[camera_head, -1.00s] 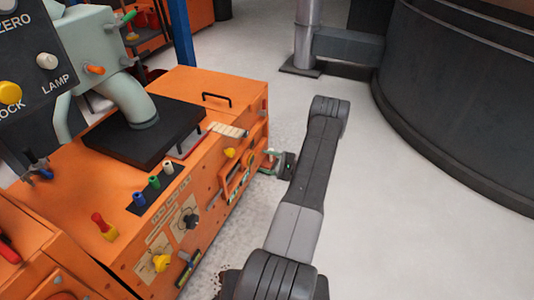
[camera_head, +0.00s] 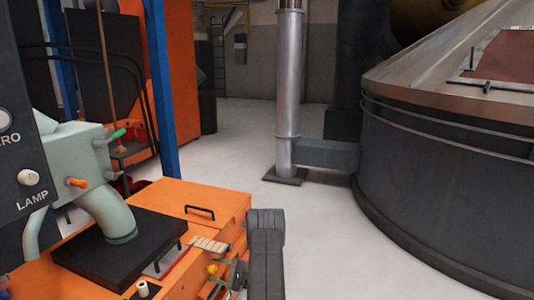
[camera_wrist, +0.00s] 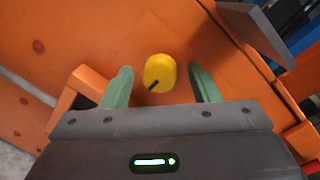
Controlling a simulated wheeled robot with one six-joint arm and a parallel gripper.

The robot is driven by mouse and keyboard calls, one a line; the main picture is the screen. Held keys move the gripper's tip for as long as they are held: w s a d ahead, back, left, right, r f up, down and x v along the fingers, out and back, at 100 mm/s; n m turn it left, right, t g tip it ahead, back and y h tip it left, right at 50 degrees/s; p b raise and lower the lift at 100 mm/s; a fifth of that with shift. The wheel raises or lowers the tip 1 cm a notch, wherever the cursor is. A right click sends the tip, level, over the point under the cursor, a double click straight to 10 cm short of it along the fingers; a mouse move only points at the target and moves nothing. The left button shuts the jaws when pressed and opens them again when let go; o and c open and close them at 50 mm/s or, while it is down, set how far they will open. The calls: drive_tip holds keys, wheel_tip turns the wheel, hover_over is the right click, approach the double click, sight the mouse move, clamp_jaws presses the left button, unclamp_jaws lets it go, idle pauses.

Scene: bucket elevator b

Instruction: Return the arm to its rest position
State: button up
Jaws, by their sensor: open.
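My gripper (camera_wrist: 160,90) shows in the wrist view with its two green fingers spread apart and nothing between them touching either one. A yellow knob (camera_wrist: 159,72) with a dark pointer mark sits on the orange panel, in the gap between the fingers as seen from the wrist. In the head view my arm stands at the lower middle beside the orange machine (camera_head: 200,197). The gripper is mostly hidden behind my arm there. A small yellow knob (camera_head: 212,269) shows on the machine's side close to my arm.
A black plate with a pale green pipe (camera_head: 115,215) stands on the machine. A dark control box (camera_head: 22,170) is at the left edge. A silver column (camera_head: 289,90) and a large dark round vessel (camera_head: 430,160) stand behind and right. The pale floor (camera_head: 335,245) between is clear.

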idle(0.4)
drive_tip(key=p+v, duration=0.2)
drive_tip(key=v, duration=1.2)
drive_tip(key=b+x, duration=0.2)
drive_tip(key=x, duration=1.2)
drive_tip(key=shift+a, duration=0.1)
drive_tip(key=shift+n, duration=0.7)
drive_tip(key=n, duration=0.3)
drive_tip(key=n+h, duration=0.1)
drive_tip(key=n, duration=0.4)
drive_tip(key=shift+n, duration=0.4)
drive_tip(key=n+t+b, duration=0.1)
drive_tip(key=n, duration=0.4)
drive_tip(key=shift+s, duration=0.1)
drive_tip(key=n, duration=0.4)
drive_tip(key=shift+n+h+b, duration=0.3)
drive_tip(key=shift+b, duration=0.05)
